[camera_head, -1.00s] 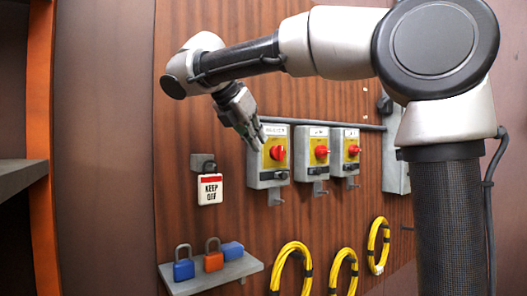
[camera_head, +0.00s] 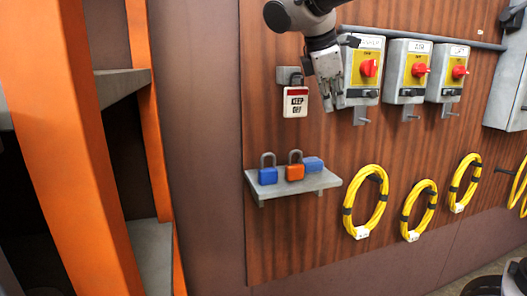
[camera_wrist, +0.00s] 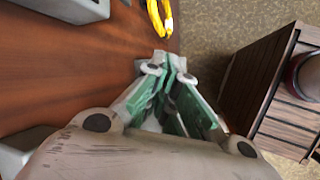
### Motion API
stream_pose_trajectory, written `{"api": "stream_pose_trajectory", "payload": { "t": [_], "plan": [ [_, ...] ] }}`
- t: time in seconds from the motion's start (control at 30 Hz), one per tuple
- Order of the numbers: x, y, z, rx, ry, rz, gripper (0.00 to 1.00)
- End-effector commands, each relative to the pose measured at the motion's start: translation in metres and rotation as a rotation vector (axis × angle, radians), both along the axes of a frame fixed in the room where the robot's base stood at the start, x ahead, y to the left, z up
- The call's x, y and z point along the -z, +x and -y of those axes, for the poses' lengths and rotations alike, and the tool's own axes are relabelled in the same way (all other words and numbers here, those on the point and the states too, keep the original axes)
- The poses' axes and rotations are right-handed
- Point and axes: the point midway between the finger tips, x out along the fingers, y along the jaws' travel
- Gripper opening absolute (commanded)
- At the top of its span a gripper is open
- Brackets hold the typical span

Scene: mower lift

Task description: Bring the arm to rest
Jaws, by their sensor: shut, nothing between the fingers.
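My gripper (camera_head: 331,98) is shut and empty. In the head view it points down in front of the wooden board, just left of the first switch box (camera_head: 363,72) and right of the "KEEP OFF" tag (camera_head: 295,102). Whether it touches the box cannot be told. In the wrist view the closed fingers of my gripper (camera_wrist: 168,68) show with nothing between them. My upper arm links are out of the head view.
Two more switch boxes with red knobs (camera_head: 408,70) (camera_head: 449,72) stand to the right. A small shelf (camera_head: 325,181) holds blue and orange padlocks (camera_head: 295,171). Yellow cable coils (camera_head: 349,219) hang below. An orange rack post (camera_head: 75,150) stands at left.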

Motion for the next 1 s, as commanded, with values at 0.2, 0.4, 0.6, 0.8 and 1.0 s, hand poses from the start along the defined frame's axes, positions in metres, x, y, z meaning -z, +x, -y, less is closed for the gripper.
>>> {"api": "stream_pose_trajectory", "payload": {
  "t": [0.2, 0.4, 0.6, 0.8, 1.0],
  "plan": [
    [0.098, -0.095, 0.084, 0.696, 0.496, 0.052, 0.00],
    [0.161, -0.191, 0.151, 1.185, 0.777, 0.128, 0.00],
    [0.156, -0.222, 0.186, 1.313, 0.839, 0.246, 0.00],
    [0.155, -0.224, 0.192, 1.334, 0.838, 0.260, 0.00],
    [0.155, -0.223, 0.191, 1.332, 0.838, 0.258, 0.00]
  ]
}}
